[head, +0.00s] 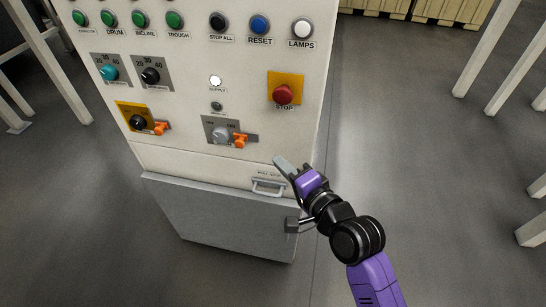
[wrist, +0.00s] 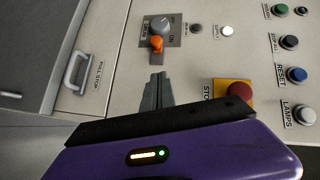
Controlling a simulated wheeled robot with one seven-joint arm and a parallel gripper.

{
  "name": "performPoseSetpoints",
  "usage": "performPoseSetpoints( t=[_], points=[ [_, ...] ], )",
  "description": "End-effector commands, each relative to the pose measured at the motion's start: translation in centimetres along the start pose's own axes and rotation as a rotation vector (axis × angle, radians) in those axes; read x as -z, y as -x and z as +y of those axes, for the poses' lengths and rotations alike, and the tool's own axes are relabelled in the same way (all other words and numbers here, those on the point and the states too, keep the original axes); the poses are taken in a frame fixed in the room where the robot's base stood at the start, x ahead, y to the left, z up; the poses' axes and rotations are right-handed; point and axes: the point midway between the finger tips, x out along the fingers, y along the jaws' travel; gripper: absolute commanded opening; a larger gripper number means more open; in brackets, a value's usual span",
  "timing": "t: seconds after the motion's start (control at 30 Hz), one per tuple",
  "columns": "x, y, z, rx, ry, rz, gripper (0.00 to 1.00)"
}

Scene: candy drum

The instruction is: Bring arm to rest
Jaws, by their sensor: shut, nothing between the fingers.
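My gripper (head: 279,161) is shut and empty, at the end of my purple and black arm. In the head view it is in front of the lower right of the pale control cabinet (head: 210,170), just above the drawer-like handle (head: 268,187). In the wrist view the closed fingers (wrist: 157,90) point at the panel face, between the grey rotary switch (wrist: 161,25) with an orange tab and the red stop button (wrist: 240,92). I cannot tell the exact gap between the fingertips and the panel.
The panel carries green, black, blue and white buttons, with a red STOP button (head: 283,95) on a yellow plate. A grey lower box (head: 220,220) stands below. White legs (head: 490,50) stand at the right; wooden crates (head: 440,10) are behind. The floor right of the cabinet is clear.

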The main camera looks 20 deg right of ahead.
Motion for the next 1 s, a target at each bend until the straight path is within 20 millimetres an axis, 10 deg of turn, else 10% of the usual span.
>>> performPoseSetpoints(
  t=[0.83,1.0],
  points=[
    [0.1,1.4,-0.2,0.006,0.03,0.004,0.0],
    [1.8,1.8,-2.8,0.082,0.219,0.085,0.0]
  ],
)
